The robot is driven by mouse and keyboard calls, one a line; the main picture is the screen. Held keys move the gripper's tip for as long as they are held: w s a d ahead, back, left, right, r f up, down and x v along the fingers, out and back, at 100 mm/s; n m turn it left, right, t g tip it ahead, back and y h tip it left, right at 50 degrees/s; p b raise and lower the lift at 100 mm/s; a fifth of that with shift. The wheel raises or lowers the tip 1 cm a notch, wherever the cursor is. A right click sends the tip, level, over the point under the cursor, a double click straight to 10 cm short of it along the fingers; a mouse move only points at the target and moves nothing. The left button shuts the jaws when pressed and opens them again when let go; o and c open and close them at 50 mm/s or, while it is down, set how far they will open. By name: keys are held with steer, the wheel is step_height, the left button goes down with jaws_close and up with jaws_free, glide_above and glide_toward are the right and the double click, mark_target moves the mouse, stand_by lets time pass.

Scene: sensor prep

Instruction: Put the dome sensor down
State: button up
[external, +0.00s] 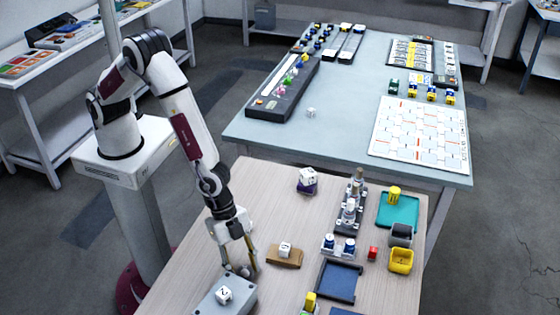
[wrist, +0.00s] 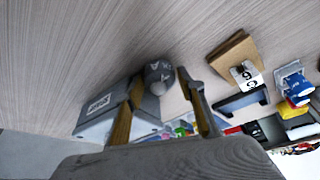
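The dome sensor is a grey rounded piece with white marks (wrist: 158,76) in the wrist view. My gripper (wrist: 162,84) has one fingertip on each side of it. The left fingertip overlaps the dome's edge and the right one is very close; I cannot tell whether both touch it. In the external view my gripper (external: 241,268) points down at the near left of the wood-topped table, by the far edge of a grey box (external: 205,303). The dome shows there as a small grey shape (external: 242,271) between the fingertips. Whether it rests on something is unclear.
A wooden block (external: 284,261) with another white cube (external: 285,247) stands right of my gripper. Bare wood lies behind my gripper.

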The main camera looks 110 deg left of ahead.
steer(key=v, duration=1.2)
stand_by(0.4)
steer(key=shift+d+r, duration=0.1)
stand_by(0.4)
steer(key=s+a+r+n+t, duration=0.1)
steer(key=s+a+r, duration=0.45)
steer(key=r, duration=0.25)
steer(key=s+a+r+n, duration=0.2)
steer(key=s+a+r, duration=0.35)
steer(key=r, duration=0.35)
steer(key=s+a+r+n+y, duration=0.1)
steer(key=s+a+r+n, duration=0.1)
steer(key=s+a, duration=0.3)
steer(key=s+a+r+n+y, duration=0.1)
steer(key=s+a+r, duration=0.2)
steer(key=s, duration=1)
steer(key=a, duration=0.3)
steer(key=shift+s+n+t+y, duration=0.15)
steer(key=shift+n+t+y, duration=0.15)
steer(key=shift+n+t, duration=0.1)
